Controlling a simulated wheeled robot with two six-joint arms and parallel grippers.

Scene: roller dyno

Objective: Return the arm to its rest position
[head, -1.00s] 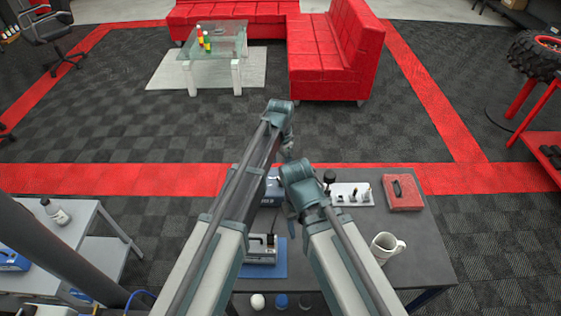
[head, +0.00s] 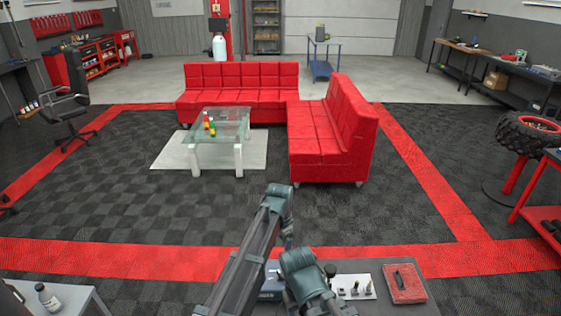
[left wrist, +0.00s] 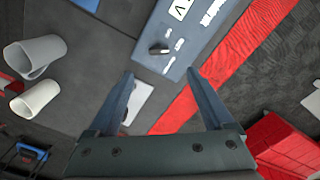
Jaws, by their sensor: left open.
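My left arm (head: 255,243) reaches up from the bottom middle of the head view and bends down at its far end, above the table. Its gripper cannot be made out there. In the left wrist view my left gripper (left wrist: 160,73) is open, with its two fingers apart and nothing held between them. A blue device (left wrist: 178,35) with white labels and a black knob lies beyond the fingertips.
The dark table (head: 420,309) holds a white plate with small parts (head: 352,287) and a red case (head: 404,283). A grey mug (left wrist: 38,54) and a white mug (left wrist: 38,98) show in the wrist view. Red sofas (head: 325,140) and a glass table (head: 217,125) stand beyond open floor.

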